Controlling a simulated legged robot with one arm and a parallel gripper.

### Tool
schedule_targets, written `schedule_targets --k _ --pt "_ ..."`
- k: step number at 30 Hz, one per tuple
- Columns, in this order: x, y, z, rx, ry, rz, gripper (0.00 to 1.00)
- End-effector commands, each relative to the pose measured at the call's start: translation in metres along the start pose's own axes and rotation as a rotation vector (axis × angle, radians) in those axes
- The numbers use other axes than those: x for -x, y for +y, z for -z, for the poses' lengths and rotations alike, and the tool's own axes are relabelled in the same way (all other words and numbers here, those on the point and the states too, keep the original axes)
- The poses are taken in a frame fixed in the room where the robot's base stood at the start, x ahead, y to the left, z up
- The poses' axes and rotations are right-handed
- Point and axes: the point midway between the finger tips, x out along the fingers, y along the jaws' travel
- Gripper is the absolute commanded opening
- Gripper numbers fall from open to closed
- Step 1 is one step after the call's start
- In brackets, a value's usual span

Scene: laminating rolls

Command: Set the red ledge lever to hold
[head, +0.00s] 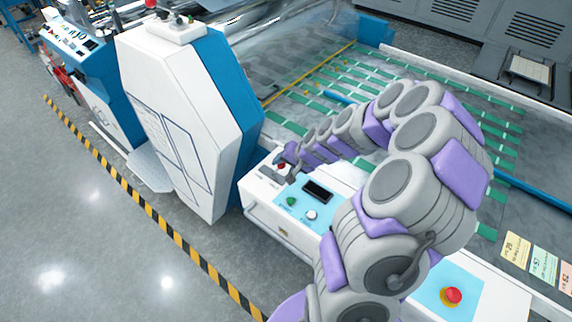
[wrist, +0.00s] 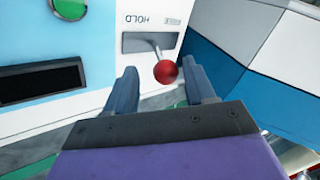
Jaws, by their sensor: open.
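The red lever is a red ball knob (wrist: 165,72) on a thin metal stem, coming out of a grey recessed slot (wrist: 134,42) in a white plate. The word HOLD appears upside down by the slot's left part; a second label to its right is too small to read. The stem leaves the slot right of its middle in the wrist view. My gripper (wrist: 162,76) is open, one finger on each side of the knob, with visible gaps. In the head view the knob (head: 281,165) shows small beside my gripper (head: 289,155) at the ledge's left end.
The ledge panel has a dark display (head: 317,191), a green button (head: 291,201) and a white knob (head: 311,215). A tall white and blue cabinet (head: 170,110) stands close on the left. A red emergency button (head: 453,295) sits farther right.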

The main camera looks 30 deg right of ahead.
Motion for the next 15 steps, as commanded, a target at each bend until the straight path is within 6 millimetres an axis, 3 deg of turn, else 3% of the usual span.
schedule_targets --k 15 --pt "0.11 0.003 0.005 -0.003 0.003 0.0 0.55"
